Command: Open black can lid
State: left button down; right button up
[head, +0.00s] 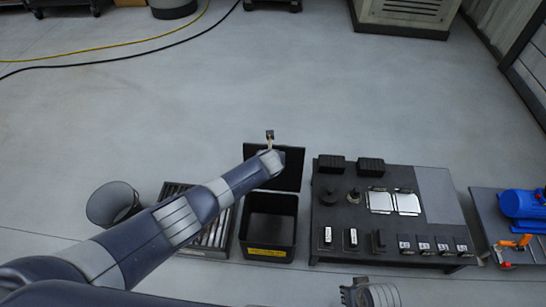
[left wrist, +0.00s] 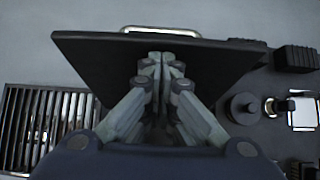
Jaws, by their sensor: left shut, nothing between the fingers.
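The black can (head: 268,222) is an open-topped square box with a yellow label on its front. Its black lid (head: 290,175) stands raised at the back edge, so the dark inside shows. In the left wrist view the lid (left wrist: 90,62) is a dark panel with a metal handle (left wrist: 160,31) at its far edge. My left gripper (head: 270,134) is at the upper part of the lid, shut and empty. Its fingers (left wrist: 160,62) overlap the lid in the wrist view; I cannot tell whether they touch it. My right gripper (head: 350,291) is partly seen at the bottom edge, its jaws unclear.
A slatted grate (head: 213,234) is left of the can, with a round grey bin (head: 112,203) beyond it. A dark control table (head: 340,220) with knobs and switches stands close on the right. A blue machine (head: 522,207) sits farther right. Open floor lies behind the can.

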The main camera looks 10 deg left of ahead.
pick_arm(q)
jog(key=shift+s, duration=0.1)
jog(key=v, duration=1.2)
dwell(0.4)
